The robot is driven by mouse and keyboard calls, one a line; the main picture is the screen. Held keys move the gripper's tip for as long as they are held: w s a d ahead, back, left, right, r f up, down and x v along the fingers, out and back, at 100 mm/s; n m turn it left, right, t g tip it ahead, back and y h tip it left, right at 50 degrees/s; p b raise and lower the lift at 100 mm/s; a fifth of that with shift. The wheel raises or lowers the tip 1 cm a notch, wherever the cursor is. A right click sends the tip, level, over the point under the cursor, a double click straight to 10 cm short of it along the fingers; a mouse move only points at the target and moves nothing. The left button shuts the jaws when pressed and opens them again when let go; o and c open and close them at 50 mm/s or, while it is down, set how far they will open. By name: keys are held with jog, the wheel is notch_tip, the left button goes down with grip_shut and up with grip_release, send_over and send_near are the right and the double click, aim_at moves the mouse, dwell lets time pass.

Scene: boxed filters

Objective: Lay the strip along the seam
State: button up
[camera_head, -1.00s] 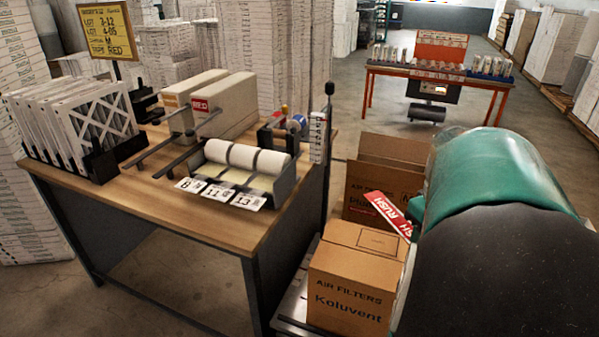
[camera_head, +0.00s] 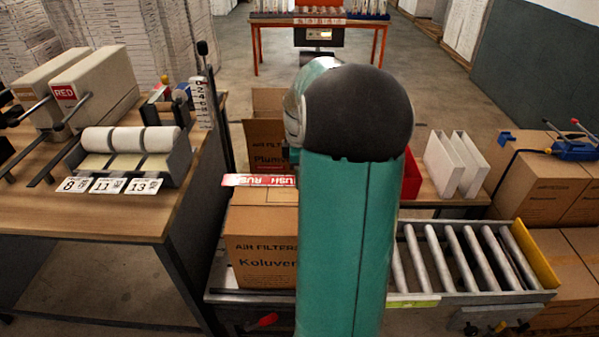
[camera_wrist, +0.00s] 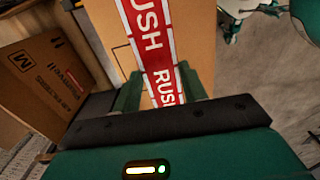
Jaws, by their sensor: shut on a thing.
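The red and white RUSH strip (camera_head: 258,180) lies level across the picture at the far top edge of the Koluvent carton (camera_head: 262,245). I cannot tell whether it touches the carton. In the wrist view the strip (camera_wrist: 148,35) runs lengthwise away from my gripper (camera_wrist: 162,92), over plain cardboard. My gripper is shut on the strip's near end, between its two green fingers. In the head view my arm hides the gripper, the strip's right end and the carton's right side. The carton's top seam is not clear.
A second open carton (camera_head: 266,145) stands behind the Koluvent carton. A roller conveyor (camera_head: 455,260) lies to the right. The wooden bench (camera_head: 90,215) with label rolls (camera_head: 125,140) is close on the left. White filters (camera_head: 455,165) stand at the back right.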

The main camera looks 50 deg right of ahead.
notch_tip(320, 180, down, 8)
jog(key=shift+f, duration=0.15)
dwell(0.5)
jog(key=o, duration=0.9)
jog(key=shift+c, duration=0.2)
jog(key=shift+r, duration=4.55)
